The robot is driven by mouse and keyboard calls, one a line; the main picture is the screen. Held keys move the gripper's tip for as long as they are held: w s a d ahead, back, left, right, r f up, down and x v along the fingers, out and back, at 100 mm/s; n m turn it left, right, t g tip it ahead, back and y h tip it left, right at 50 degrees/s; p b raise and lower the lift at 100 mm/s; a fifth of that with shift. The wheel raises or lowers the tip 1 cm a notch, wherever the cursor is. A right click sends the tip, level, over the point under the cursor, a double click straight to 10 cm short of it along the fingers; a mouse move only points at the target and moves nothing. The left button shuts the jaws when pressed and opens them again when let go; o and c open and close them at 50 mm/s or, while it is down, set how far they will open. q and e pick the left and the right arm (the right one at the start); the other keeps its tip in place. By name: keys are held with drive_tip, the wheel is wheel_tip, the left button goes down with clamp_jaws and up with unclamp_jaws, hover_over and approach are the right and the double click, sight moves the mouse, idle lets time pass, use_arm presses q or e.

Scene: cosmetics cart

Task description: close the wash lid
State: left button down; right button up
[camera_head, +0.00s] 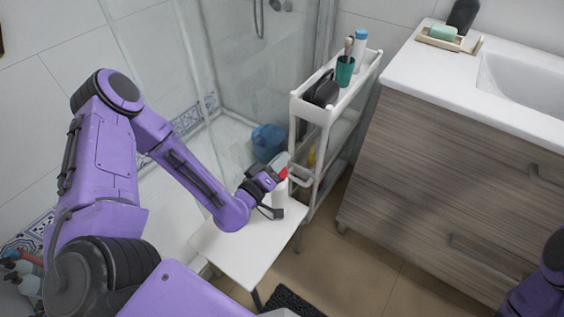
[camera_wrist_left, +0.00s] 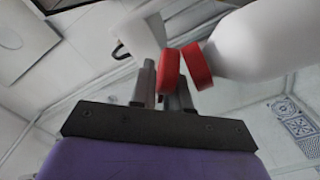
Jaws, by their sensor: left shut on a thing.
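The wash is a white bottle with a red neck (camera_wrist_left: 196,65); its white body (camera_wrist_left: 255,45) fills the upper right of the left wrist view. In the head view the bottle (camera_head: 280,193) stands on a white stool, partly hidden by my left gripper. The red lid (camera_wrist_left: 168,72) is between the fingers of my left gripper (camera_wrist_left: 163,88), close beside the bottle's red neck. In the head view, red (camera_head: 283,174) shows at the tip of my left gripper (camera_head: 278,180). Whether lid and neck touch is unclear. My right gripper is out of view.
The white stool (camera_head: 240,250) has bare top toward the front. A white cart (camera_head: 325,113) stands close behind the gripper, with a green cup (camera_head: 344,72) on top. A wooden sink cabinet (camera_head: 440,170) is at the right. A blue object (camera_head: 267,140) lies behind the glass.

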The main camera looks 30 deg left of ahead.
use_arm(q)
drive_tip(key=c, duration=1.2)
unclamp_jaws()
drive_tip(key=shift+o, duration=0.2)
